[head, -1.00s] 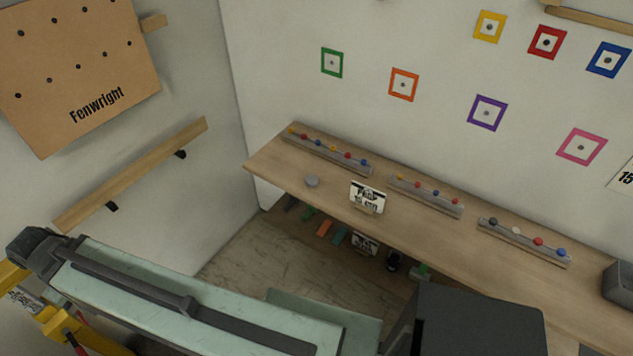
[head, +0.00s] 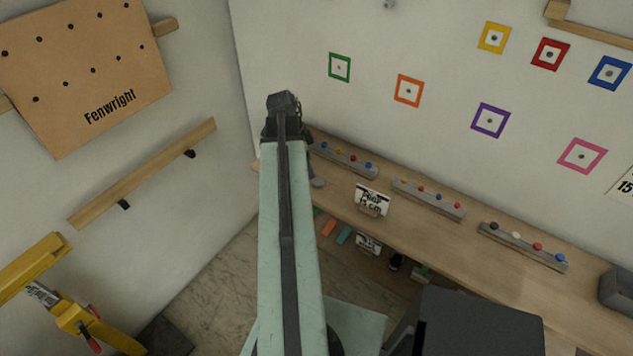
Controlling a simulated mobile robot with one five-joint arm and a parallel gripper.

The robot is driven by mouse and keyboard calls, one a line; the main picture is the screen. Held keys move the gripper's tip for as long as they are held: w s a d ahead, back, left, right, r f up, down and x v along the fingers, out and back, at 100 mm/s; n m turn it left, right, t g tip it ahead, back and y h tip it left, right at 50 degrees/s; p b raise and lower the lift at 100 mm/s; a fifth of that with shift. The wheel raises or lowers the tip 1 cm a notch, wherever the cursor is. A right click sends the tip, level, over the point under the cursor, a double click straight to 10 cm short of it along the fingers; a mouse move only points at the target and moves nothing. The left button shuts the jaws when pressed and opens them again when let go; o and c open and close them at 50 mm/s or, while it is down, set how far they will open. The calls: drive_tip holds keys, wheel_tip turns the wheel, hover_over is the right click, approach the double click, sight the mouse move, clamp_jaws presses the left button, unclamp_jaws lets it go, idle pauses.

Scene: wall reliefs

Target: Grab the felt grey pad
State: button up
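A small round grey disc (head: 318,182), which looks like the felt grey pad, lies on the wooden shelf (head: 370,225) near its left end. My arm reaches up the middle of the head view. Its dark end, with my gripper (head: 284,112), shows above and left of the disc in the picture. The fingers are hidden or too small to make out, so I cannot tell whether they are open or shut. No contact with the disc shows.
Grey racks with coloured balls (head: 345,160) line the shelf's back edge. A white card (head: 371,198) stands right of the disc. A dark grey box (head: 616,290) sits at the far right. A wooden rail (head: 145,175) and a pegboard (head: 85,70) are on the left wall.

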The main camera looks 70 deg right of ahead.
sight(317, 181)
drive_tip(key=b+x, duration=0.2)
drive_tip(key=shift+s+d+f, duration=0.15)
drive_tip(key=shift+s+f, duration=0.15)
drive_tip(key=b+x, duration=0.5)
drive_tip(key=b, duration=0.1)
drive_tip(key=shift+d+f, duration=0.1)
drive_tip(key=shift+f, duration=0.15)
drive_tip(key=shift+s+r, duration=0.1)
drive_tip(key=shift+r, duration=0.1)
clamp_jaws()
